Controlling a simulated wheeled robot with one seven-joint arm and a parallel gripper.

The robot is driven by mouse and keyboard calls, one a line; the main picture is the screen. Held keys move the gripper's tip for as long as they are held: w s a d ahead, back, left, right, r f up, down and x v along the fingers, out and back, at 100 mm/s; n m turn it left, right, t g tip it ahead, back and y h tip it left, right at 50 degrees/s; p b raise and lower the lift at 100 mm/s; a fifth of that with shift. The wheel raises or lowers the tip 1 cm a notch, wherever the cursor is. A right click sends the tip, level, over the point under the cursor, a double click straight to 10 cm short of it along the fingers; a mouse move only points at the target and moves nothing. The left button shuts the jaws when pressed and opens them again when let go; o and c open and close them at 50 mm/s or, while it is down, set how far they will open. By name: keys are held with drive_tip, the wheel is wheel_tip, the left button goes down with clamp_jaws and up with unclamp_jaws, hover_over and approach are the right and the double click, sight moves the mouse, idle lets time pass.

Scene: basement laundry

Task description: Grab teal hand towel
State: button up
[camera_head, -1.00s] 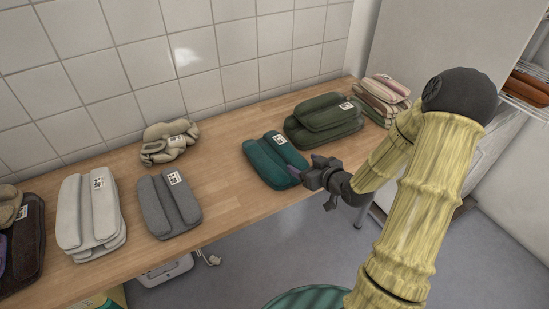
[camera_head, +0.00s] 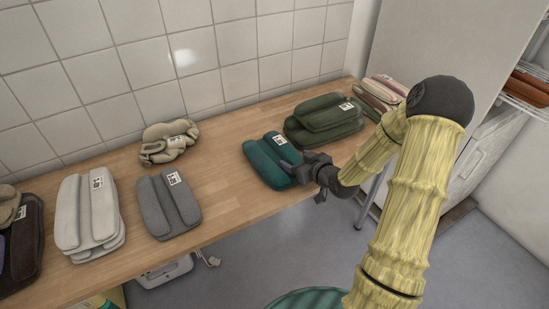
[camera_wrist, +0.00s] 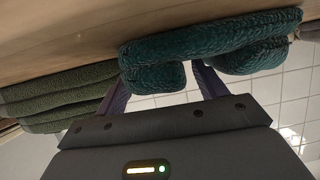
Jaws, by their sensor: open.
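The teal hand towel (camera_head: 272,160) lies folded on the wooden table near its front edge, with a white tag on top. It also shows close up in the wrist view (camera_wrist: 205,42), its folded rolls in front of the fingers. My gripper (camera_head: 291,166) is open at the towel's right front side. In the wrist view the two fingers (camera_wrist: 165,85) are spread, with part of the towel between their tips. I cannot tell whether the fingers touch it.
A dark green towel stack (camera_head: 323,120) lies just behind and right of the teal towel. A striped stack (camera_head: 384,92) is farther right. A grey towel (camera_head: 168,204), a beige bundle (camera_head: 168,143) and a white towel (camera_head: 88,213) lie left. Bare wood (camera_head: 222,178) separates grey and teal.

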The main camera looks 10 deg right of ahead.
drive_tip(key=c, duration=1.2)
wheel_tip(320, 180, up, 10)
drive_tip(key=shift+p, duration=1.15)
